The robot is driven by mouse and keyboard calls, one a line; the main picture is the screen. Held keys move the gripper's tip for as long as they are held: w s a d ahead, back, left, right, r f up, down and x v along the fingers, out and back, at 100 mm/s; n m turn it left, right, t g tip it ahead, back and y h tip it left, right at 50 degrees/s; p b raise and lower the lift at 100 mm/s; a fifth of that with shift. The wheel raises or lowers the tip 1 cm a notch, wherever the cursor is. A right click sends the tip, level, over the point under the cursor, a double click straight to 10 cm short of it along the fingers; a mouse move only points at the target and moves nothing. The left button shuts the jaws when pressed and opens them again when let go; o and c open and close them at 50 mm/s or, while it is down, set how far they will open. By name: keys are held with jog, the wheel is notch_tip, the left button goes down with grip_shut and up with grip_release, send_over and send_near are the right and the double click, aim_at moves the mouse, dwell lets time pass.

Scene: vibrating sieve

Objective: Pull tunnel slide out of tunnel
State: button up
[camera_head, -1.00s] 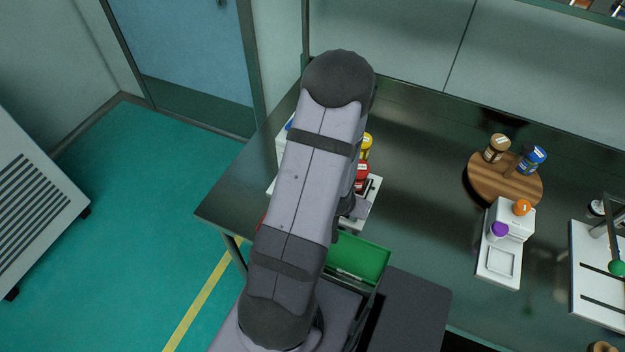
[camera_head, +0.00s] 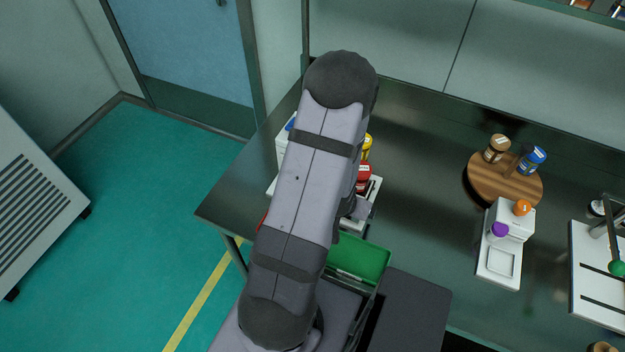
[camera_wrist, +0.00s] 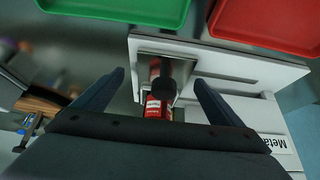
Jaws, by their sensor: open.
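My gripper (camera_wrist: 159,78) is open in the wrist view, with one dark finger on each side of a squarish opening in a white device (camera_wrist: 225,66). A rounded dark knob-like part (camera_wrist: 165,88) and a red labelled cylinder (camera_wrist: 155,107) show between the fingers, with nothing visibly clamped. I cannot tell the tunnel slide clearly from the tunnel; the gripper body hides the lower part. In the head view, my arm covers much of the white device (camera_head: 372,190), and the gripper is hidden. A red-capped container (camera_head: 363,176) and a yellow-capped one (camera_head: 367,146) stand there.
A green tray (camera_wrist: 120,8) and a red tray (camera_wrist: 270,22) lie close beyond the device in the wrist view. The green tray (camera_head: 361,262) also shows in the head view. A wooden round stand (camera_head: 508,188) and a white instrument (camera_head: 499,262) stand right, with bare table between.

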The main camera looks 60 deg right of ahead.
jog(key=p+v, duration=0.8)
jog(key=v, duration=0.1)
jog(key=shift+p, duration=0.4)
dwell(0.5)
